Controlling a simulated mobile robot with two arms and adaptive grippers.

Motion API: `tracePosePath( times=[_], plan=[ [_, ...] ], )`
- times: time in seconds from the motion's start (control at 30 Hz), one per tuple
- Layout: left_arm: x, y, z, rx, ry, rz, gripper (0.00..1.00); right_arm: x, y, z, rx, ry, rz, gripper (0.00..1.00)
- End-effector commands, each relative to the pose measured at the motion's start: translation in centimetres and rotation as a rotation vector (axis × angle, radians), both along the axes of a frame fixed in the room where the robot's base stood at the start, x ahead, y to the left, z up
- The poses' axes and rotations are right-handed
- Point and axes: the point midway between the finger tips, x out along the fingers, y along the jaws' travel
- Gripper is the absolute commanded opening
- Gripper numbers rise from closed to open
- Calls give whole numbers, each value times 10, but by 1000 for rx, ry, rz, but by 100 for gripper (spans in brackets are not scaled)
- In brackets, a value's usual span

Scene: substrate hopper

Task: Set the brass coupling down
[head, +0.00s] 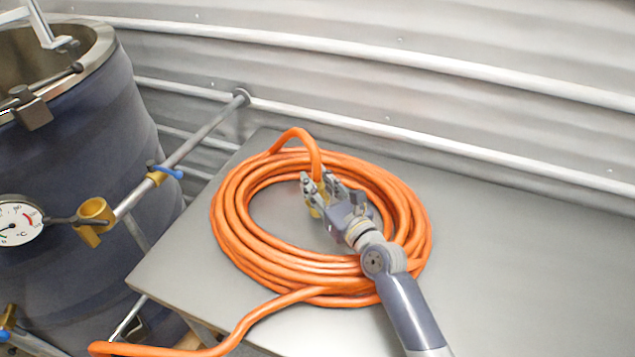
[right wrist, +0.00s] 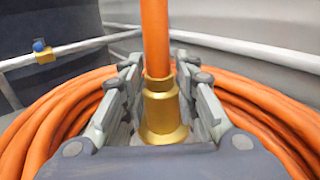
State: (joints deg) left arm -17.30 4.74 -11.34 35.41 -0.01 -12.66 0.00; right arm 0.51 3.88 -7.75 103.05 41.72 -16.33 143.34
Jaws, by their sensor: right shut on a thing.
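The brass coupling (right wrist: 162,110) is on the end of an orange hose and sits upright between the fingers of my right gripper (right wrist: 160,95) in the right wrist view. In the head view my right gripper (head: 318,190) is shut on the coupling (head: 315,211), inside the ring of the coiled orange hose (head: 240,235). The hose rises from the coupling and arcs back over the far side of the coil. The coupling's lower end is partly hidden by the gripper, so I cannot tell whether it touches the table (head: 520,270). My left gripper is not in view.
A dark tank (head: 80,130) with a dial gauge (head: 15,222) and a pipe with a blue-handled valve (head: 165,171) stands at the left. A corrugated metal wall (head: 400,60) runs behind. The table is bare to the right of the coil. Hose hangs off the front left.

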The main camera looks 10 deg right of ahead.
Motion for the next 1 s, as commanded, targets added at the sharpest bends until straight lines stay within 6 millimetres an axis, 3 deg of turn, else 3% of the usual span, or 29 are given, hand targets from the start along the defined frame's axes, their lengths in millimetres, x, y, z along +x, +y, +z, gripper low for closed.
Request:
tracePosePath(
  times=[0.37,0.4,0.47,0.5,0.8,1.0],
  plan=[
    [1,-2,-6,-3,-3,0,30,0,0,-8,1,-2,-1,0],
    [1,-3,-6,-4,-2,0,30,0,0,-9,0,0,-1,32],
    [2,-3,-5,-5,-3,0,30,0,0,-9,1,0,-1,46],
    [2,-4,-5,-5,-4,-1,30,0,0,-9,1,0,-1,48],
    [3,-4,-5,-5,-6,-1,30,0,0,-8,1,0,0,48],
    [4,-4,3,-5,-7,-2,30,-4,-1,3,1,3,0,48]
  ],
)
